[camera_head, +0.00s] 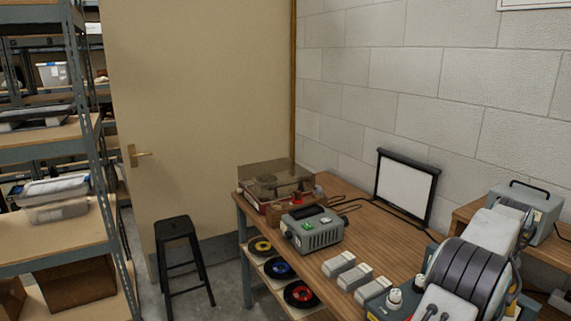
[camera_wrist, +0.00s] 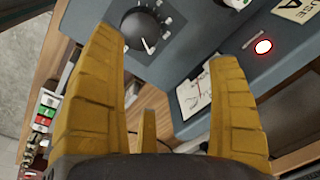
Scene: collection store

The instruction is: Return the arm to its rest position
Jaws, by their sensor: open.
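Beyond the fingers is a grey-blue instrument panel (camera_wrist: 185,55) with a black dial, a pale gauge and a lit white lamp ringed in red. Whether the fingertips touch the panel cannot be told. In the head view, a white and black-banded part of my arm (camera_head: 468,270) reaches over the right side of the wooden bench; the gripper's fingers are not visible there.
The bench (camera_head: 345,200) holds a turntable (camera_head: 275,180), a grey control box (camera_head: 312,228), several small pale boxes (camera_head: 340,264) and a framed white panel (camera_head: 405,188). A grey handled case (camera_head: 525,208) stands right. A black stool (camera_head: 178,232) and shelving (camera_head: 50,145) are left.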

